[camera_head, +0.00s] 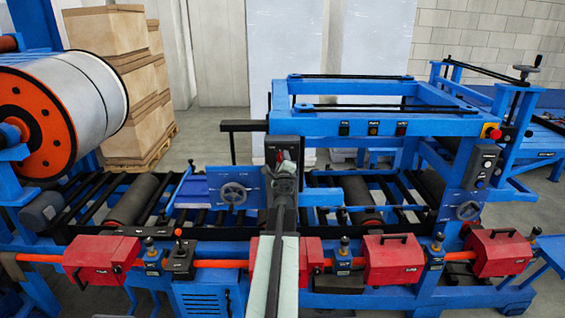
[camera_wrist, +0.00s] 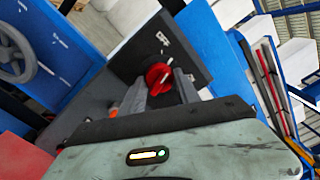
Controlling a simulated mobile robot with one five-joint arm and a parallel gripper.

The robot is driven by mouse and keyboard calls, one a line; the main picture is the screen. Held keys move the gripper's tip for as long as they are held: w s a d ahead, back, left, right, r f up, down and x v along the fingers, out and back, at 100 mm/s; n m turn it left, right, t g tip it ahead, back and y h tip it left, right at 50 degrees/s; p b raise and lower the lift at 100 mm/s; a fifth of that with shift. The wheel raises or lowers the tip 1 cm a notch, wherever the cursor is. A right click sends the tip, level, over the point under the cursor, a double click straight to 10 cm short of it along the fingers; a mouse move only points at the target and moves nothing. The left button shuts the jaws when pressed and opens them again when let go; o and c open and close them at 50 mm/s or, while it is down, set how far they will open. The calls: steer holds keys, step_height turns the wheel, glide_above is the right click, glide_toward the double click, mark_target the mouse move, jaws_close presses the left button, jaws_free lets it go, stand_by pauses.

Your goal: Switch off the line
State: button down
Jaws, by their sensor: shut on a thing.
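A red rotary switch knob (camera_wrist: 158,76) sits on a dark panel (camera_wrist: 203,42) in the wrist view, with a small white mark beside it. My gripper (camera_wrist: 161,82) reaches up to the panel and its two fingers are shut on the red knob, one on either side. In the head view the dark panel (camera_head: 282,142) stands at the middle of the blue machine. My gripper (camera_head: 284,170) is in front of it and hides most of the knob, so its exact angle is hard to tell there.
A control box with a red button (camera_head: 491,131) is at the right. A large roll (camera_head: 90,100) hangs at the left.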

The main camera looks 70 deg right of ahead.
steer(key=n, duration=0.5)
steer(key=shift+r, duration=0.1)
steer(key=shift+d+n, duration=0.1)
steer(key=shift+n, duration=0.2)
stand_by(0.4)
steer(key=c, duration=0.9)
jaws_free()
